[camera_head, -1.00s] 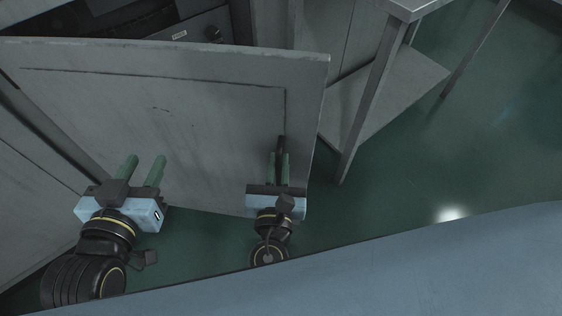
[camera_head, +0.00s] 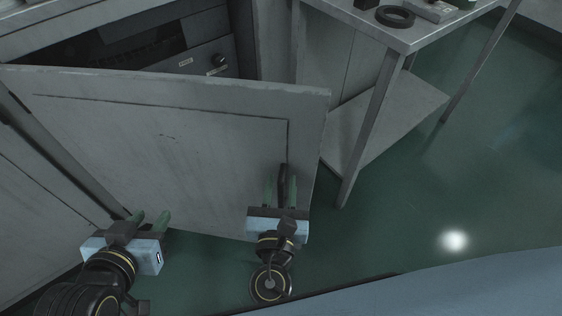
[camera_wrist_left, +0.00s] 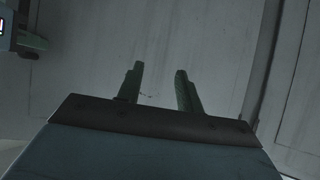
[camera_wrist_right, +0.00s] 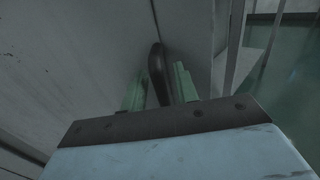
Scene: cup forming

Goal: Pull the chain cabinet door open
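The grey cabinet door (camera_head: 190,155) stands swung out from the cabinet in the head view, with a gap behind its top edge. Its dark handle (camera_head: 283,173) is near its free right edge; it also shows in the right wrist view (camera_wrist_right: 158,72). My right gripper (camera_head: 280,190) is open, one green finger on each side of the handle. Contact between fingers and handle is hard to tell. My left gripper (camera_head: 149,217) is open and empty in front of the door's lower left; its fingers (camera_wrist_left: 157,85) point at the door's face.
The cabinet interior holds a dark panel with a knob (camera_head: 220,60). A metal table (camera_head: 410,40) with a lower shelf stands to the right, with a black ring (camera_head: 395,16) on top.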

